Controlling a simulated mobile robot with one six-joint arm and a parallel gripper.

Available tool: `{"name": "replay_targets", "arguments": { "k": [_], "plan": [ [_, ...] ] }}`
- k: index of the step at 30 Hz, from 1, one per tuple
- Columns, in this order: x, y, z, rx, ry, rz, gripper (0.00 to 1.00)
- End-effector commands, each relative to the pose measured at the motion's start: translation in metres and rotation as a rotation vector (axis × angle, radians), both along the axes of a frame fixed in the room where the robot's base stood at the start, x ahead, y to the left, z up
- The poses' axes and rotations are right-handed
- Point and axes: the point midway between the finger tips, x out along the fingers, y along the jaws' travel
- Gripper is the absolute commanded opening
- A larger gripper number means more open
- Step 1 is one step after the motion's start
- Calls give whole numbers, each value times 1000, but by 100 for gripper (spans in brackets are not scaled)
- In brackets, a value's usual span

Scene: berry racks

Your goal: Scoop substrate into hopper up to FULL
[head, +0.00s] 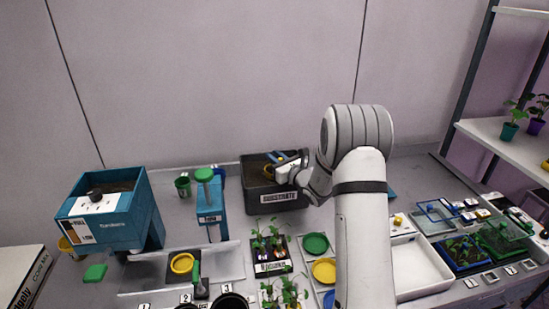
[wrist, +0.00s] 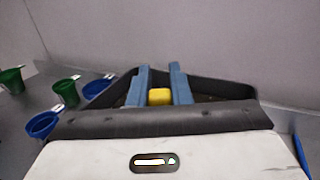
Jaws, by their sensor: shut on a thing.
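The blue hopper (head: 106,215) stands at the left, with a label reading FULL on its front and dark substrate (head: 112,186) showing in its open top. My gripper (head: 274,158) reaches into the bin from the right. In the wrist view its blue fingers (wrist: 158,82) are shut on a yellow piece (wrist: 159,97), apparently the scoop's handle. The scoop's bowl and any load in it are hidden.
A blue press-like stand (head: 210,207) with a green top stands between hopper and bin. A green cup (head: 183,186) is beside it. Seedling pots (head: 270,250), coloured dishes (head: 315,243) and a white tray (head: 415,265) fill the front. The wall is close behind.

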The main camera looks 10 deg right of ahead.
Motion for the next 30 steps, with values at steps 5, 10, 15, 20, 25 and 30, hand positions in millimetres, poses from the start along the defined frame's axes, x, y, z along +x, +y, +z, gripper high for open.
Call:
{"name": "replay_targets", "arguments": {
  "k": [5,10,15,20,25,30],
  "plan": [
    [-5,0,-19,-4,42,0,0],
    [-5,0,3,-4,40,-1,0],
    [-4,0,28,-2,33,-2,0],
    [-4,-1,50,-2,30,-2,0],
    [-4,-1,72,-1,26,-2,0],
    [-4,-1,93,0,26,-3,0]
  ]
}}
